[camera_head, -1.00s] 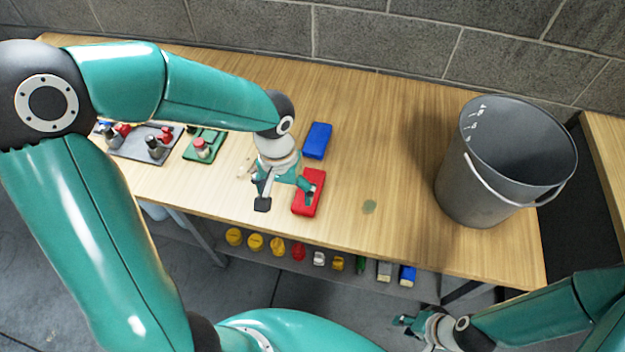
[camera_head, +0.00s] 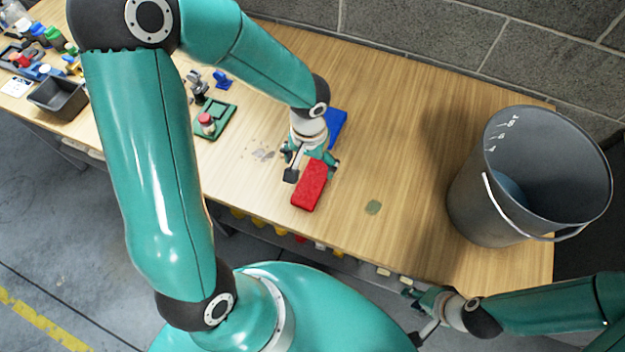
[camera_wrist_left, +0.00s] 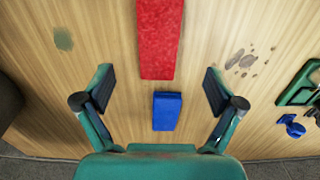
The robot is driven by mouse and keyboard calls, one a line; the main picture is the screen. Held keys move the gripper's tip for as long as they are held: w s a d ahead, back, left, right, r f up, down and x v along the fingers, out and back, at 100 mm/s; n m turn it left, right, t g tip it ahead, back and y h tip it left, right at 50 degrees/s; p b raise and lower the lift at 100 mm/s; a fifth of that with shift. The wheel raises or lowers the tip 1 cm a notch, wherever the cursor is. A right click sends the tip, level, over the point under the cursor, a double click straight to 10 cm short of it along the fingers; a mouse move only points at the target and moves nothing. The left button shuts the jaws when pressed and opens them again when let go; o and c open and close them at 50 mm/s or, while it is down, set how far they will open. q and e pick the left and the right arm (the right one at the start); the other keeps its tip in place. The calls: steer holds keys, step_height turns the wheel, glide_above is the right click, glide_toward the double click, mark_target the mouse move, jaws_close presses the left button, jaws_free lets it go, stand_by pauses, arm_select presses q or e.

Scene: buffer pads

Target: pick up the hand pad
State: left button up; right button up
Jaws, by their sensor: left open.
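A red pad (camera_head: 311,186) lies on the wooden table, and a blue pad (camera_head: 337,127) lies just behind it. My left gripper (camera_head: 312,169) is open and empty above the table, around the gap between the two pads, and partly hides the blue one. In the left wrist view, the blue pad (camera_wrist_left: 167,111) shows between the open fingers, and the red pad (camera_wrist_left: 159,40) lies at the top, beyond the fingertips. Which one is the hand pad I cannot tell. My right gripper (camera_head: 416,314) is by the front table edge, its fingers apart and empty.
A grey bucket (camera_head: 470,214) stands on the table at right. A flat green patch (camera_head: 373,207) lies right of the red pad. A green tray (camera_head: 222,123) and a dark bin (camera_head: 50,106) are at left. Dark spots (camera_wrist_left: 240,61) mark the wood. The table between pads and bucket is mostly clear.

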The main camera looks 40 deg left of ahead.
arm_select(q)
glide_above(312, 181)
steer(key=f, duration=0.2)
steer(key=s+f, duration=0.1)
steer(key=f, duration=0.1)
steer(key=shift+f, duration=0.3)
steer(key=shift+w+f, duration=0.15)
steer(key=shift+f, duration=0.3)
steer(key=f, duration=0.4)
steer(key=shift+w+f, duration=0.2)
steer(key=shift+w, duration=0.2)
steer(key=c, duration=1.1)
steer(key=shift+r, duration=0.1)
